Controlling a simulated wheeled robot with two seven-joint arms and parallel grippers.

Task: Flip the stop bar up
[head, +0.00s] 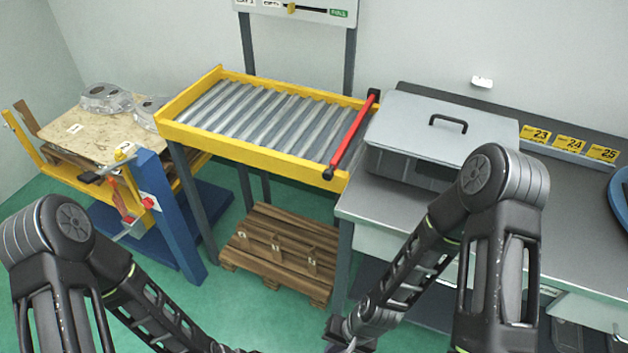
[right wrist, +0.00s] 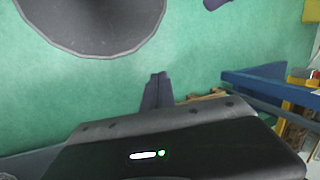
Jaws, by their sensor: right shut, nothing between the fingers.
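The stop bar (head: 353,132) is a red bar with dark ends in the head view. It spans the right end of the yellow-framed roller conveyor (head: 262,153), from the near rail to the far rail, at about rail height. My right gripper (right wrist: 158,76) shows in the right wrist view, shut and empty, over the green floor. In the head view my right arm reaches down at the bottom centre, below and well apart from the bar; its fingertips are not clear there. My left arm runs off the bottom edge, and its gripper is out of frame.
A grey bench (head: 352,208) with a lidded grey box (head: 410,109) adjoins the conveyor's right end. A wooden pallet (head: 260,270) lies under the conveyor. A blue post (head: 168,215) and a table with castings (head: 105,98) stand left. The rollers are empty.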

